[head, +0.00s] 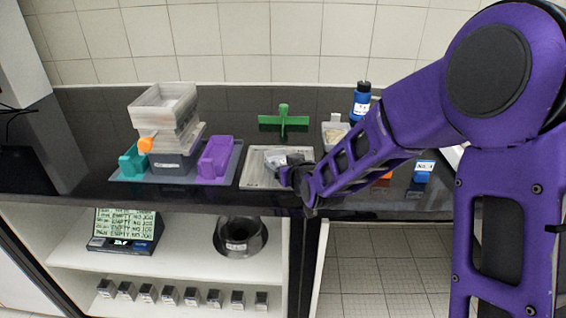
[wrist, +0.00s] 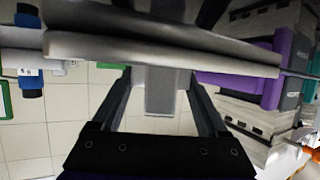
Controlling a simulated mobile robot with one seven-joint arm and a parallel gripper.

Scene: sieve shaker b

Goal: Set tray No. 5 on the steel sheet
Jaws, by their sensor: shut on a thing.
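My gripper (head: 296,178) is shut on a grey tray (head: 272,156), at its front right over the steel sheet. The steel sheet (head: 252,182) is a pale flat rectangle on the black counter. The tray appears within the sheet's outline; I cannot tell whether it touches it. In the wrist view the tray's pale rim (wrist: 160,52) spans the top, and a grey tab (wrist: 166,95) shows between the fingers. The fingertips are partly hidden behind the tray. No number is readable on it.
Left of the sheet stands a sieve stack (head: 165,105) with teal (head: 132,161) and purple (head: 215,157) blocks beside it. A green cross-shaped piece (head: 283,124) is behind the sheet. A blue bottle (head: 361,103) and a small container (head: 334,132) are behind my arm.

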